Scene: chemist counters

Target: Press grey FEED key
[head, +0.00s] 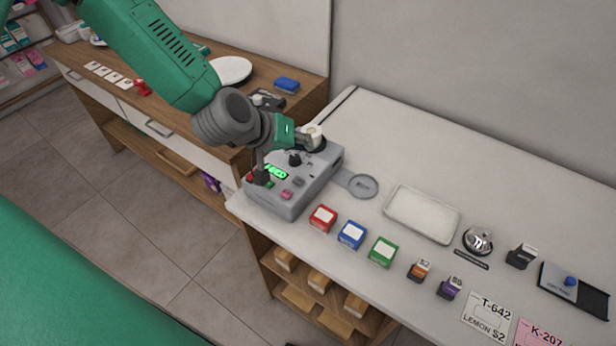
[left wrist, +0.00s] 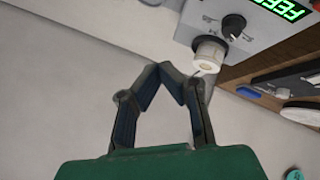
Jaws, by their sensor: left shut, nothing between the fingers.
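The grey machine (head: 277,205) stands at the left end of the pale counter, with a lit green display (head: 276,171). In the left wrist view the display (left wrist: 281,8) shows FEED, upside down. A small grey key (head: 298,181) is on its top, near a pink key (head: 286,195), a green key (head: 268,185) and a black knob (head: 294,158). My left gripper (head: 318,143) is at the machine's back edge by a white roll (head: 313,131). The left wrist view shows its fingertips (left wrist: 170,68) together and empty, beside the roll (left wrist: 208,53). My right gripper is out of view.
Red (head: 323,218), blue (head: 352,235) and green (head: 383,251) boxes line the counter's front. A pale tray (head: 422,214) and a bell (head: 478,241) stand to the right. A wooden counter (head: 215,125) lies behind left. The counter's back strip is clear.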

